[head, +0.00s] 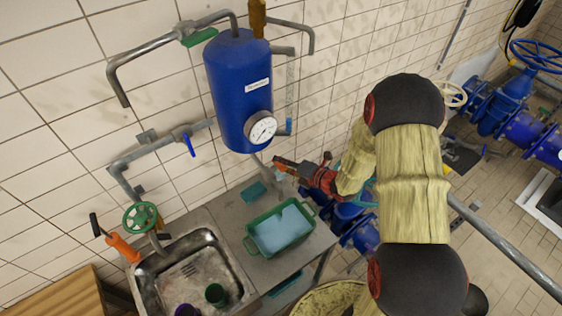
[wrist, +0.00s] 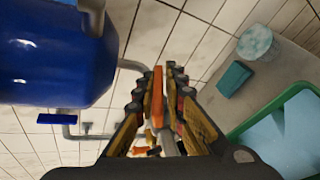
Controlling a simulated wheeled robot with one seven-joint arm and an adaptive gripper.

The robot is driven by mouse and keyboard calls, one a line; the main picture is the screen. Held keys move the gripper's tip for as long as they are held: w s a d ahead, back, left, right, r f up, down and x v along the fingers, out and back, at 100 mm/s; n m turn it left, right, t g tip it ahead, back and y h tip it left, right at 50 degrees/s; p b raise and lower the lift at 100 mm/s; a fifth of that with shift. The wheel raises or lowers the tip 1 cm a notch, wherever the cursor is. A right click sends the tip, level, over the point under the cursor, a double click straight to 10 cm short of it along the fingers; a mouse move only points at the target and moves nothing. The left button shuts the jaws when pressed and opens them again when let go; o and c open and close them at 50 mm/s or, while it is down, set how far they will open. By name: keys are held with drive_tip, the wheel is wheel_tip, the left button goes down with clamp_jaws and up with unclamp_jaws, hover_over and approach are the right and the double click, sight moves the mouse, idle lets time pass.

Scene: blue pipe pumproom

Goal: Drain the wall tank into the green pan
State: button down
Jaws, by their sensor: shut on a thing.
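The blue wall tank (head: 236,85) hangs on the tiled wall with a round gauge (head: 262,129) low on its front. Its side fills the upper left of the wrist view (wrist: 50,50). A short grey pipe (head: 261,162) comes down beneath it. My gripper (head: 281,164) is just below the tank and is shut on an orange handle (wrist: 158,95), which shows between the fingers in the wrist view. The fingers hide much of it.
A sink (head: 165,268) with cups lies left of the pan. A teal block (head: 254,192) lies behind the pan. A blue-handled valve (head: 189,145) and a green-handled valve (head: 199,37) sit on wall pipes. Blue pipework (head: 500,100) stands at right.

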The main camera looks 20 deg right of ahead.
drive_tip(key=shift+w+r, duration=0.1)
drive_tip(key=n+t+y+b, duration=0.1)
drive_tip(key=b, duration=0.2)
drive_tip(key=shift+n+y+b, duration=0.4)
drive_tip(key=shift+y+b, duration=0.3)
drive_tip(key=shift+b, duration=0.3)
drive_tip(key=shift+r, duration=0.2)
drive_tip(key=c, duration=1.9)
unclamp_jaws()
drive_tip(key=shift+a, duration=0.1)
drive_tip(key=shift+f, duration=0.1)
